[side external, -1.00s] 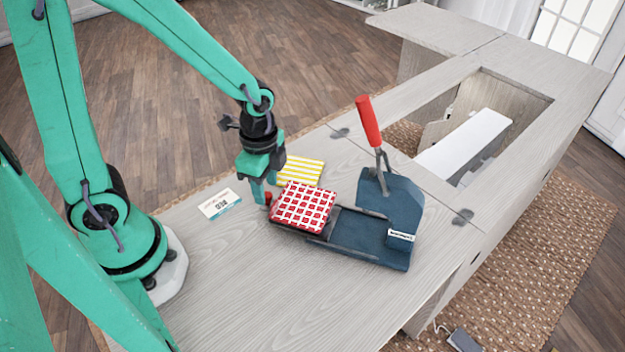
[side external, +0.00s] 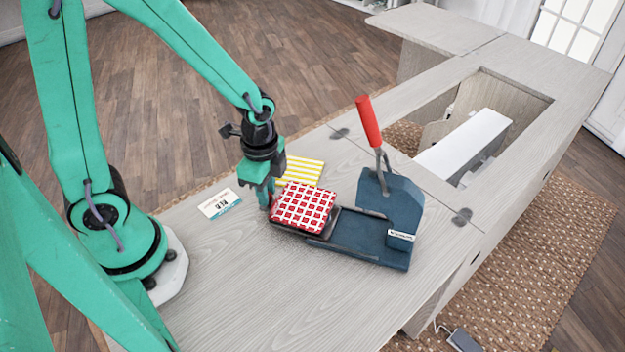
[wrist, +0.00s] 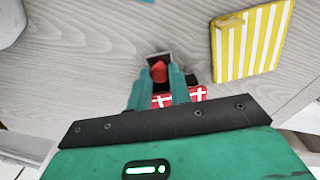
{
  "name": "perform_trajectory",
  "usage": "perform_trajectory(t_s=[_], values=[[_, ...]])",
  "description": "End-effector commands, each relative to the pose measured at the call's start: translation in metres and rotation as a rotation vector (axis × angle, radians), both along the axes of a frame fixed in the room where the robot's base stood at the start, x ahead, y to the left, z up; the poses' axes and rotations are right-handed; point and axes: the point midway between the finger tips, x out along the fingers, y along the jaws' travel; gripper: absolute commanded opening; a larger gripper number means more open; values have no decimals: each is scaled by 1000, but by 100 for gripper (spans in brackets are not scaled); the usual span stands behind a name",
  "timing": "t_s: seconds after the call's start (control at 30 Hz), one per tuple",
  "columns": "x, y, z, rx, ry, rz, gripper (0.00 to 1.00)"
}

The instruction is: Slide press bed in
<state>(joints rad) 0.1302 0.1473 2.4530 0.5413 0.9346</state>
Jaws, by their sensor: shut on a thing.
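The press (side external: 372,230) is dark blue with a raised red-handled lever (side external: 368,121). Its bed carries a red-and-white patterned pad (side external: 303,207) and sticks out of the press's left side, clear of the upright part. The pad's edge also shows in the wrist view (wrist: 180,97). My gripper (side external: 265,203) is at the bed's outer left end. In the wrist view my gripper (wrist: 159,78) is shut on the bed's red knob (wrist: 159,71). The fingers hide the knob in the side view.
A yellow-and-white striped pad (side external: 302,170) lies behind the bed. A small printed card (side external: 219,203) lies to the left. The cabinet has an open well (side external: 515,90) at the back right. The tabletop in front of the bed is clear.

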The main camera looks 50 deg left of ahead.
Motion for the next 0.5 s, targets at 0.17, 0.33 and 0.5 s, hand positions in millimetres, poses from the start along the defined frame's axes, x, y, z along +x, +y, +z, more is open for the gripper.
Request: perform_trajectory(t_s=[0.17,0.33,0.5], values=[[5,-8,0,0,1,-3,0],[17,-29,0,0,-1,-5,0],[32,-55,0,-1,-3,-6,0]])
